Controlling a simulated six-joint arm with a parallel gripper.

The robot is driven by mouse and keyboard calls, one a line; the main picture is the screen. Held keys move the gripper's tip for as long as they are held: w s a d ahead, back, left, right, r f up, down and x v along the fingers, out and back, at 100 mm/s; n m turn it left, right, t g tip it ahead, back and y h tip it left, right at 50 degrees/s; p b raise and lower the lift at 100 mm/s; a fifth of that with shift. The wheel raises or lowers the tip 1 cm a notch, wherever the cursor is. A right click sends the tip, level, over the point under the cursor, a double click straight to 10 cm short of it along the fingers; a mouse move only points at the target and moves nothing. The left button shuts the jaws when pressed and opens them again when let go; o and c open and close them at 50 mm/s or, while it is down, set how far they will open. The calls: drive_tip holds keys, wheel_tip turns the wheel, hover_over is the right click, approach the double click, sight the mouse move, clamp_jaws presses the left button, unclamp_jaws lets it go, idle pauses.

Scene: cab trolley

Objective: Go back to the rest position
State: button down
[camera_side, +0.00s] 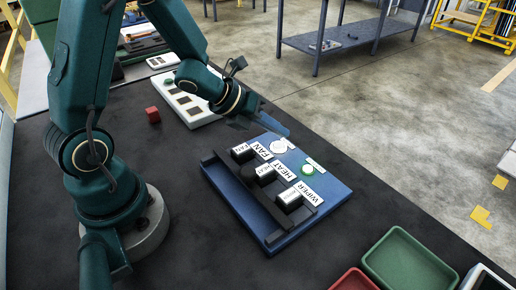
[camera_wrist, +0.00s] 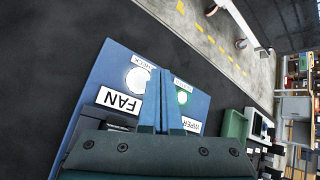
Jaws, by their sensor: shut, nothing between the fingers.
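My gripper (camera_side: 284,131) hangs above the far edge of the blue panel (camera_side: 258,226), with clear air around it in the side view. In the wrist view its two fingers (camera_wrist: 158,100) are together, with nothing between them. The panel carries black blocks labelled FAN (camera_side: 242,152), HEAT (camera_side: 265,172) and WIPER (camera_side: 289,199). A white round button (camera_side: 278,147) and a green round button (camera_side: 307,170) sit on its far side.
A small red cube (camera_side: 153,115) and a white board (camera_side: 190,113) with square recesses lie on the dark table (camera_side: 190,258). A green tray (camera_side: 410,262) and a red tray (camera_side: 354,281) stand at the near right. Dark table is clear left of the panel.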

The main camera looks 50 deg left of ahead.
wheel_tip(320, 180, up, 15)
drive_tip(key=s+a+n+t+y, duration=0.1)
drive_tip(key=s+n+t+y, duration=0.2)
drive_tip(key=n, duration=0.7)
drive_tip(key=s+d+f+n+g, duration=0.2)
drive_tip(key=s+n+g, duration=0.1)
drive_tip(key=s+n, duration=0.4)
drive_tip(key=s+d+f+n+g, duration=0.2)
drive_tip(key=s+n, duration=0.5)
drive_tip(key=n, duration=0.6)
drive_tip(key=shift+s+f+n+g, duration=0.25)
drive_tip(key=shift+s+n+g, duration=0.15)
drive_tip(key=shift+g, duration=0.3)
